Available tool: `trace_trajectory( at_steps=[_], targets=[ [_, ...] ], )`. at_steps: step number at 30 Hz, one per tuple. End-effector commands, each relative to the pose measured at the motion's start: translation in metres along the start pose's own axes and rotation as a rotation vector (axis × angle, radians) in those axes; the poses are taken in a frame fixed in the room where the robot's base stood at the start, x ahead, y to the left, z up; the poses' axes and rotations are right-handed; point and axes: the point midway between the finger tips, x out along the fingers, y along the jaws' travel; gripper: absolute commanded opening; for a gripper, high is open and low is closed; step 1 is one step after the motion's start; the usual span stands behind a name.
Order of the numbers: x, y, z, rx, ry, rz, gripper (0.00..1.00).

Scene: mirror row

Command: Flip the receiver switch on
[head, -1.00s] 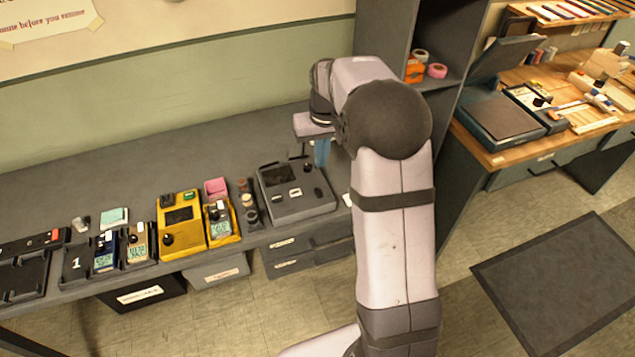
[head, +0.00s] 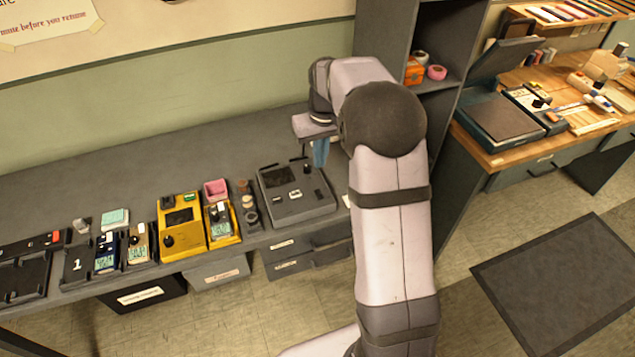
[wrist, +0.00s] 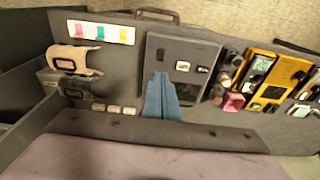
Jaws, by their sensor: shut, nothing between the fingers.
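A dark grey box (head: 322,204) stands on the bench left of my arm in the head view, and I take it to be the receiver. Its face has a dark screen, a small white-marked part (head: 295,193) that may be the switch, and a dark knob (head: 319,193). The box also shows in the wrist view (wrist: 190,45), with the white-marked part (wrist: 183,66) right of the fingers. My gripper (head: 320,163) has blue fingers, shut and empty, at the box's back right. In the wrist view the fingertips (wrist: 160,76) overlap the box; contact cannot be told. The switch position is too small to read.
A yellow device (head: 182,240) and several small meters stand left of the box, with a pink container (head: 215,188) behind. A dark shelf unit (head: 455,60) rises behind my arm to the right. The bench behind the devices is clear.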

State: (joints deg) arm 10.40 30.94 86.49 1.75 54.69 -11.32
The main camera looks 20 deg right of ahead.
Motion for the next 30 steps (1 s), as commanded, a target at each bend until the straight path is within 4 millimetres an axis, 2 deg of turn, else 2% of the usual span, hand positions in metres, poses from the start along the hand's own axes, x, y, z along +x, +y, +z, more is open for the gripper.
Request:
trace_trajectory(
  at_steps=[12, 18, 24, 30],
  targets=[
    [0.072, -0.001, 0.001, 0.000, -0.005, -0.001, 0.00],
    [0.100, -0.001, 0.001, 0.000, -0.004, -0.001, 0.00],
    [0.115, -0.001, 0.000, 0.000, -0.001, -0.001, 0.00],
    [0.121, 0.000, 0.000, 0.000, 0.000, 0.000, 0.00]
  ],
)
